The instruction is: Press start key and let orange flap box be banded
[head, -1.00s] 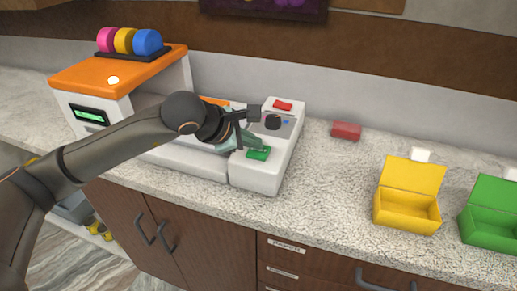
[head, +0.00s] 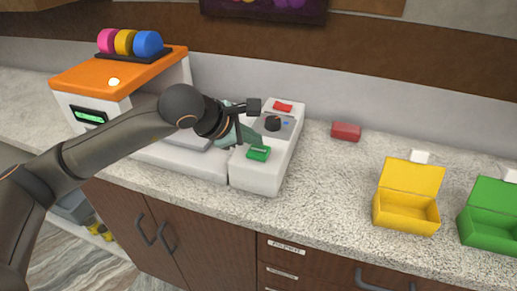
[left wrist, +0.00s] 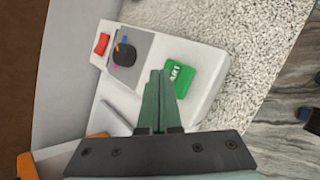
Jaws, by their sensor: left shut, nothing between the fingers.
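The green start key (head: 258,154) is on the white control panel (head: 262,178) at the right end of the banding machine (head: 62,75). In the left wrist view the key (left wrist: 180,77) shows the letters "ART". My left gripper (head: 261,144) is shut and empty, its green fingers pointing at the key. In the left wrist view its tips (left wrist: 159,73) overlap the key's left edge; I cannot tell whether they touch it. The orange flap box is not clearly visible; an orange edge (left wrist: 97,135) in the left wrist view may be it or the machine. My right gripper is not in view.
The panel also has a red key (head: 283,106) and a black knob (head: 272,123). A red block (head: 346,131), an open yellow box (head: 407,218) and an open green box (head: 489,230) stand to the right. The counter between panel and yellow box is clear.

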